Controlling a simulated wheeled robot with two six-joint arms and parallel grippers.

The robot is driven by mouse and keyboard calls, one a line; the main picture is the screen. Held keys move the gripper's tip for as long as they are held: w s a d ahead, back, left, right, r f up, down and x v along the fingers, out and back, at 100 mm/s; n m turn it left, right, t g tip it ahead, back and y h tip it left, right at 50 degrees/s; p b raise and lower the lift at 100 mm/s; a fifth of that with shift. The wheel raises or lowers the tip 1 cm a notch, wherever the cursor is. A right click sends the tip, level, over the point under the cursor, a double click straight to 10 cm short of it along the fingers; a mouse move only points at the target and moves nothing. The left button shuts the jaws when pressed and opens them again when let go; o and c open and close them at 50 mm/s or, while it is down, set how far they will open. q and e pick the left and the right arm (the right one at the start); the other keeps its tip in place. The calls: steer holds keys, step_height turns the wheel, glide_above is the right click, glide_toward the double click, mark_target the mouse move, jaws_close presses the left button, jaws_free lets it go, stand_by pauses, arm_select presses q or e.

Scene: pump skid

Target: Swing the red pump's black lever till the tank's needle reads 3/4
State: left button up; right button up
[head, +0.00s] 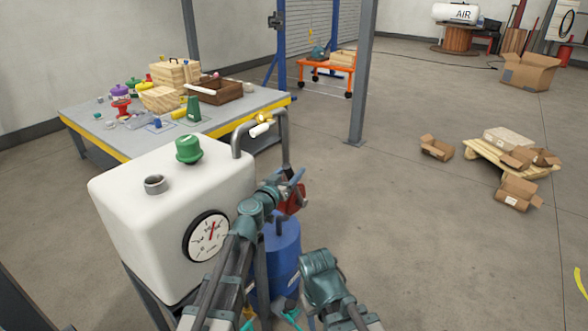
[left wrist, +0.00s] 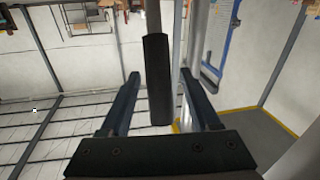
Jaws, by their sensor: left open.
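The white tank (head: 140,225) stands at the lower left of the head view. Its round gauge (head: 206,236) has a red needle pointing almost straight up, near the middle of the scale; the small marks are hard to read. The red pump (head: 288,205) shows only in part behind my left arm, above a blue drum. My left gripper (head: 295,183) is at the pump. In the left wrist view, the black lever grip (left wrist: 157,80) stands upright between the open fingers (left wrist: 157,98), with gaps on both sides.
The blue drum (head: 279,262) is under the pump. A cluttered workbench (head: 85,133) stands behind the tank, and a grey post (head: 361,80) beyond.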

arm_select(q)
steer(key=shift+x, duration=1.1)
jaws_close()
stand_by(0.8)
